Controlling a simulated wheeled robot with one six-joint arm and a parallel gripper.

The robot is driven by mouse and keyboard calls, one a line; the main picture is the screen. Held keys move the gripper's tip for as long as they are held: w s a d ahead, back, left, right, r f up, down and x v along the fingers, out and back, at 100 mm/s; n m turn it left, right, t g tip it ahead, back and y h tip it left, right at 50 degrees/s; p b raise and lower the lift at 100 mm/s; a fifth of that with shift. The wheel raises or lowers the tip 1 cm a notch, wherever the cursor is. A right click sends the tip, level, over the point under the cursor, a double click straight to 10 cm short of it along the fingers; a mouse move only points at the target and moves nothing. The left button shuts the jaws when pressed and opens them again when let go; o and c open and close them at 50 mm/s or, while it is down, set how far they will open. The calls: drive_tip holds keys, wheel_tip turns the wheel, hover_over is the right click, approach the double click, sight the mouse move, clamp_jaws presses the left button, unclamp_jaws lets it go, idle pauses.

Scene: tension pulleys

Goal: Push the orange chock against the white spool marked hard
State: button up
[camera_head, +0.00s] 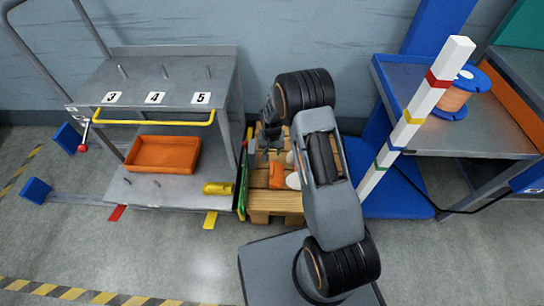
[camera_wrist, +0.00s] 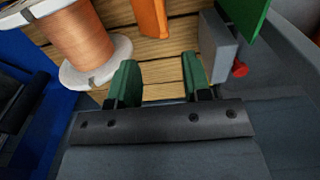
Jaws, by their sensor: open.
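The orange chock (camera_head: 277,176) lies on the wooden pallet (camera_head: 272,203), left of my arm in the head view. In the wrist view the orange chock (camera_wrist: 151,18) shows at the top edge, partly cut off. A white spool wound with copper wire (camera_wrist: 78,36) stands left of it there, with a gap between them. In the head view the white spool (camera_head: 292,181) is mostly hidden behind my arm. No "hard" marking is readable. My gripper (camera_wrist: 160,82) is open and empty, its green fingertips over the pallet boards on the near side of the chock.
A grey block with a red knob (camera_wrist: 220,45) and a green panel (camera_wrist: 247,22) stand right of my fingers. A grey trolley (camera_head: 225,80) with an orange tray (camera_head: 163,155) is left of the pallet. A striped post (camera_head: 415,115) and blue-framed table (camera_head: 480,135) are right.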

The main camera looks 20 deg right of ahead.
sight(272, 168)
wheel_tip(272, 168, down, 14)
drive_tip(key=b, duration=0.5)
drive_tip(key=shift+f, duration=0.25)
clamp_jaws()
idle(0.3)
